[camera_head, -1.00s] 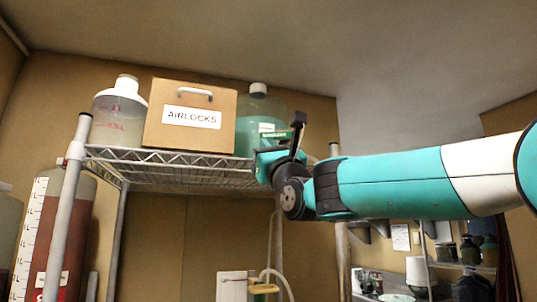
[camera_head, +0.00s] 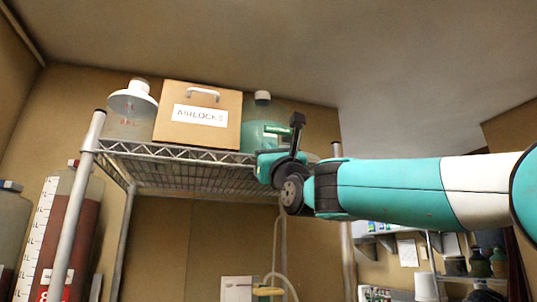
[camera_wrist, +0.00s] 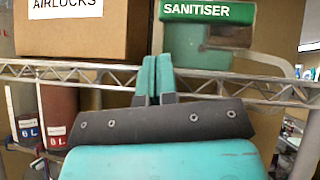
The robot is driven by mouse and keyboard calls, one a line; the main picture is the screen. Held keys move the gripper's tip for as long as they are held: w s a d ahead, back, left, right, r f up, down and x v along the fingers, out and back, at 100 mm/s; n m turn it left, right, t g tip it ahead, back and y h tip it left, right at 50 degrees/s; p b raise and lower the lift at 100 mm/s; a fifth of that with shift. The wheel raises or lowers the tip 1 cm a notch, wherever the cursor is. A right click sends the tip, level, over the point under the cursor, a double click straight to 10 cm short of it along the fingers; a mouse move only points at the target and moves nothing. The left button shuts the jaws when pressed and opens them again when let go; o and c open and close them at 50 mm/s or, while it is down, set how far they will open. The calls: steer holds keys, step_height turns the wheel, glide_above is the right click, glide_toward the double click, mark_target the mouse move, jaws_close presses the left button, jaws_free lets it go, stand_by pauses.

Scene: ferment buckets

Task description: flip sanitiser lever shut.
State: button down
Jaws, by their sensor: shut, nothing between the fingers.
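In the head view my gripper (camera_head: 268,165) is in front of the jug's lower part. I cannot make out a lever on the jug. A thin hose (camera_head: 276,245) hangs below to a small amber-coloured fitting (camera_head: 268,292) at the bottom edge.
The AIRLOCKS box (camera_head: 198,115) and a clear white-topped jug (camera_head: 130,108) stand left of the sanitiser on the wire shelf (camera_head: 180,152). The shelf's post (camera_head: 82,205) and tall red-filled vessels (camera_head: 75,230) are at left. Open space lies under the shelf.

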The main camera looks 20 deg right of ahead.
steer(key=a+b+v, duration=0.1)
steer(key=b+v, duration=0.5)
steer(key=v, duration=0.4)
steer(key=shift+a+f, duration=0.2)
steer(key=shift+f, duration=0.35)
